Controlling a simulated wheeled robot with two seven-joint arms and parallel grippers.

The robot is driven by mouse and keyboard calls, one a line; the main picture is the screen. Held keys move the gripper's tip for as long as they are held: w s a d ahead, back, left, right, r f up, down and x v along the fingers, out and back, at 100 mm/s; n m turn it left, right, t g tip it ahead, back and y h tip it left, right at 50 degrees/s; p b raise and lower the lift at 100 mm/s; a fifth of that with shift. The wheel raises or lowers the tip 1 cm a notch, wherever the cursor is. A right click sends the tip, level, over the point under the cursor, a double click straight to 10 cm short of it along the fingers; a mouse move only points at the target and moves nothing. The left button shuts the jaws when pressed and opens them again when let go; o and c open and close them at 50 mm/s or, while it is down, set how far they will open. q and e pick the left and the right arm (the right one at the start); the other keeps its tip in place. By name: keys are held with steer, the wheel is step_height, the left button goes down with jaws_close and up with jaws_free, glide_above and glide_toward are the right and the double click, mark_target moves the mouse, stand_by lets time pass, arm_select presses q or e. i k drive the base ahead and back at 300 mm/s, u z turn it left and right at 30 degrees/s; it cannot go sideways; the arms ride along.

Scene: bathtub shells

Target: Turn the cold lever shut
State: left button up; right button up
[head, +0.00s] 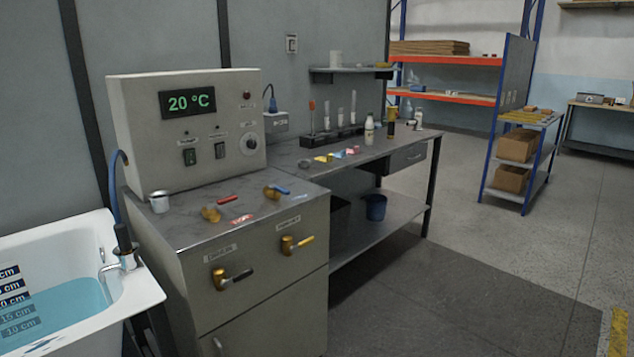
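A brass valve with a blue lever (279,189) sits on the right of the grey cabinet's top; a small bluish label lies near it, too small to read. I take this as the cold lever. To its left is a brass valve with a red lever (227,199), with a red label (241,219) in front. Both levers lie about level over their brass bodies. Whether the blue one is open or shut, I cannot tell. Neither of my grippers shows in the head view.
The cabinet front has a black-handled valve (235,278) and a yellow-handled valve (297,242). A control box (188,128) reading 20 °C stands behind the levers. A white tub (130,275) with water is at left, a workbench (405,147) at right. Floor in front is clear.

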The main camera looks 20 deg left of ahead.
mark_target(284, 192)
steer(key=u, duration=0.5)
steer(key=i, duration=1.05)
steer(key=u, duration=0.9)
